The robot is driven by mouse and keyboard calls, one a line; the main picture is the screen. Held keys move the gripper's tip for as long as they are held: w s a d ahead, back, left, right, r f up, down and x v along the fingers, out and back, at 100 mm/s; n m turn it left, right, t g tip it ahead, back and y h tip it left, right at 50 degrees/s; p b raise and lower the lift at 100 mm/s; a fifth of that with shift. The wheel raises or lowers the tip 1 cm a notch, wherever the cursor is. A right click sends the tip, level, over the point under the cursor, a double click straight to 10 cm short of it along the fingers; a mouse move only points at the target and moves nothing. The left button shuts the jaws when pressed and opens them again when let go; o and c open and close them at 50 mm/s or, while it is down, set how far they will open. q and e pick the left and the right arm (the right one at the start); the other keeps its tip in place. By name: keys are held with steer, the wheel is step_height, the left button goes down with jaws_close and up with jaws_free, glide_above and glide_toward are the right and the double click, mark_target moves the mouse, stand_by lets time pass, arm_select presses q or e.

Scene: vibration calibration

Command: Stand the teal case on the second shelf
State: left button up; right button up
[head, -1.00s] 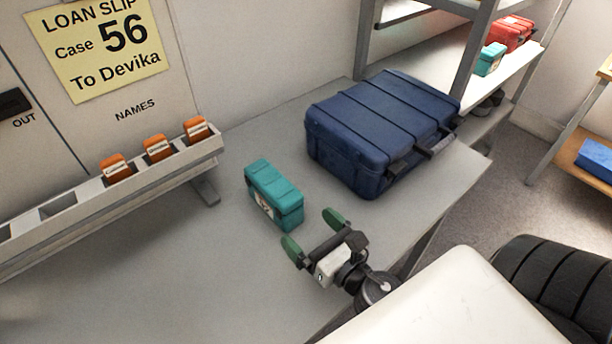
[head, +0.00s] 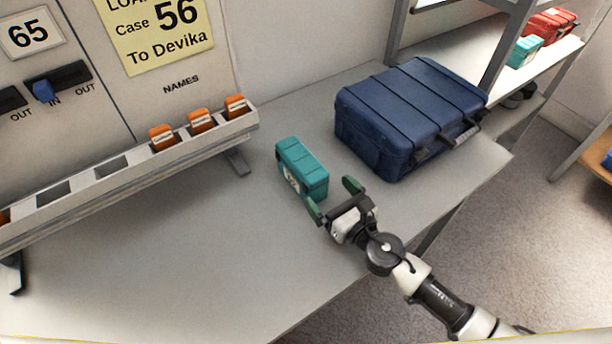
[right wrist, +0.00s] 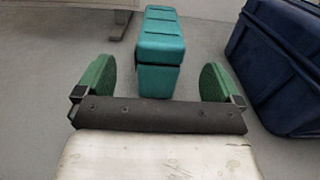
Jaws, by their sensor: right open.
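The teal case (head: 303,166) stands on the grey table, between the name rack and the blue suitcase. It has a white label on its near left side. My right gripper (head: 333,197) is open with green fingertips, just in front of the case's near end. In the right wrist view the case (right wrist: 160,55) lies ahead, roughly centred between the two fingertips (right wrist: 158,83), and is not gripped. The shelf unit (head: 497,45) stands at the back right, with another teal case (head: 525,51) on one of its boards. My left gripper is not in view.
A large blue suitcase (head: 410,115) lies right of the teal case; it also shows in the right wrist view (right wrist: 282,65). Red cases (head: 551,25) sit on the shelf. The table's front left is clear.

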mark_target(311, 167)
step_height(311, 167, down, 4)
steer(key=shift+r+b, duration=0.15)
steer(key=shift+b, duration=0.8)
steer(key=shift+w+a+r, duration=0.2)
steer(key=shift+w+a, duration=0.05)
steer(key=shift+w, duration=0.15)
steer(key=x, duration=0.6)
steer(key=shift+w+a, duration=0.25)
steer(key=c, duration=1.4)
steer(key=shift+r+p, duration=0.65)
steer(key=shift+p, duration=0.15)
step_height(311, 167, up, 4)
steer(key=p, duration=0.3)
steer(key=shift+f, duration=0.2)
arm_select(q)
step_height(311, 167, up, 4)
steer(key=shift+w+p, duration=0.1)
steer(key=shift+p, duration=1.15)
arm_select(e)
steer(key=s+d+r+m+t+h, duration=0.1)
steer(key=s+d+r+m+h, duration=0.2)
steer(key=s+d+r+h, duration=0.2)
steer(key=s+d+r+m+t+h, duration=0.2)
steer(key=s+d+r+h, duration=0.3)
steer(key=s+d, duration=0.6)
steer(key=shift+s+d+m, duration=0.2)
steer(key=shift+d+m, duration=0.5)
steer(key=shift+m, duration=0.2)
